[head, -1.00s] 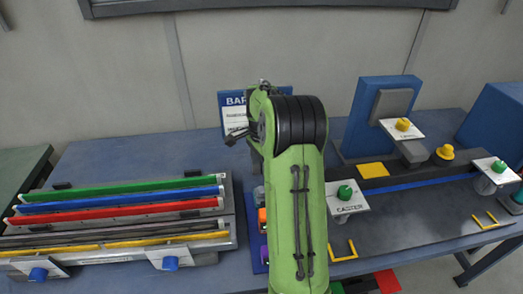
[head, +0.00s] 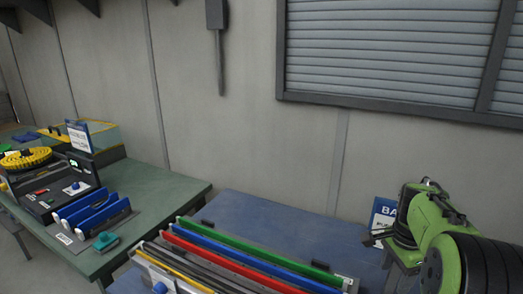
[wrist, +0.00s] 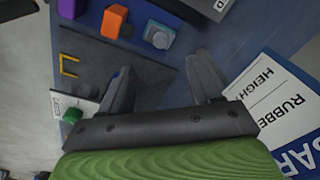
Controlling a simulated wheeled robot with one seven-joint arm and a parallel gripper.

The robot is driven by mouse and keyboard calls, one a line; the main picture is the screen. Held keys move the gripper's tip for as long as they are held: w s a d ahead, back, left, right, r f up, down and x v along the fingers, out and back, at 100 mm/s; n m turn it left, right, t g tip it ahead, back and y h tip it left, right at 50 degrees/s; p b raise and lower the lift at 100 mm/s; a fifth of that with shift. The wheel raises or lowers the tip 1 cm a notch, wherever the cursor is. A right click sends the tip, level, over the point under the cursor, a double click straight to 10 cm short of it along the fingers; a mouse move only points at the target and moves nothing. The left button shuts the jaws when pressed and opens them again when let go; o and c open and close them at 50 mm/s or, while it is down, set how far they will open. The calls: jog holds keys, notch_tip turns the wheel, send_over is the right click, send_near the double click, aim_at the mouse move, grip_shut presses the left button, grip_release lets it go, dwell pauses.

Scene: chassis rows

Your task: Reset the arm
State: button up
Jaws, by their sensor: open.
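My gripper (wrist: 163,90) shows in the wrist view with its two dark fingers spread apart and nothing between them. It is above the blue table (wrist: 255,45). In the head view my green arm is at the right edge, and my gripper (head: 372,238) is small and partly seen there, in front of a blue and white sign (head: 383,212).
In the wrist view an orange block (wrist: 114,20), a grey-blue block (wrist: 159,35) and a purple block lie beyond the fingers. The sign (wrist: 275,100) stands close on the right. Coloured rails (head: 250,262) lie on the table. A green table (head: 160,195) stands left.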

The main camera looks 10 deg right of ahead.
jog(key=s+a+r+n+t, duration=0.1)
jog(key=s+a+r+n, duration=0.35)
jog(key=a, duration=0.25)
jog(key=s+a+r+n+t, duration=0.25)
jog(key=s+a+n, duration=0.2)
jog(key=a, duration=0.35)
jog(key=s+a+f+n+t, duration=0.1)
jog(key=s+a+n, duration=0.6)
jog(key=s, duration=0.3)
jog(key=shift+s+f+n+t+y, duration=0.25)
jog(key=shift+s+n+t+y, duration=0.1)
jog(key=shift+n, duration=0.45)
